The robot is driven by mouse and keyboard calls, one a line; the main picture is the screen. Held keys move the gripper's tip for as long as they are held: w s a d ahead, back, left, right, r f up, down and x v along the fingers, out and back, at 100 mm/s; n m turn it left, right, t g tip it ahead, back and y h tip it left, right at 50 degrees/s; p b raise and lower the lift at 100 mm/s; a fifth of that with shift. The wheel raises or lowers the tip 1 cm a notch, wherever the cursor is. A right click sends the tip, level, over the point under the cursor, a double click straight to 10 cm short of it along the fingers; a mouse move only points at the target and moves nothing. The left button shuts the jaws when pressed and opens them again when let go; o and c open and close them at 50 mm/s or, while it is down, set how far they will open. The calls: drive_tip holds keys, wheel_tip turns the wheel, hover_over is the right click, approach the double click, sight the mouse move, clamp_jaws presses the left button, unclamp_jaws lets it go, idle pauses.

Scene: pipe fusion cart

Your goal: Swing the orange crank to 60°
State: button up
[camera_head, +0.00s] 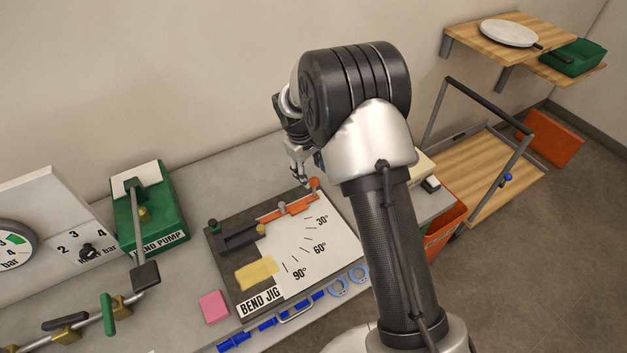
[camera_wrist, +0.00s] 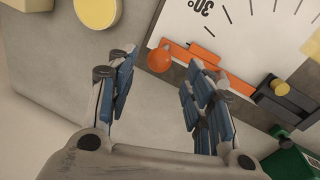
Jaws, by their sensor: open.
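The bend jig (camera_head: 225,272) is a dark plate on the bench with a white angle scale marked 30°, 60° and 90°. Its orange crank (camera_head: 283,213) lies short of the 30° mark, pointing to the upper right. The crank ends in an orange ball knob (camera_head: 314,184). In the wrist view the knob (camera_wrist: 160,60) shows between and just beyond the open fingers of my gripper (camera_wrist: 157,72), and the orange bar (camera_wrist: 222,76) runs behind the right finger. In the head view my gripper (camera_head: 301,178) hangs beside the knob. Contact cannot be told.
A green hand pump (camera_head: 150,215) with a raised lever stands left of the jig. A pink block (camera_head: 214,307) and blue tools (camera_head: 268,324) lie near the front edge. A yellow note (camera_head: 257,273) covers part of the jig. An orange bin (camera_head: 446,222) is at the right.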

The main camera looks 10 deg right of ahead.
sight(313, 179)
drive_tip(key=shift+w+d+f, duration=0.15)
drive_tip(key=shift+d+f, duration=0.05)
drive_tip(key=shift+f, duration=0.95)
drive_tip(key=shift+w+d+f, duration=0.1)
drive_tip(key=shift+d+f, duration=0.05)
drive_tip(key=shift+f, duration=1)
clamp_jaws()
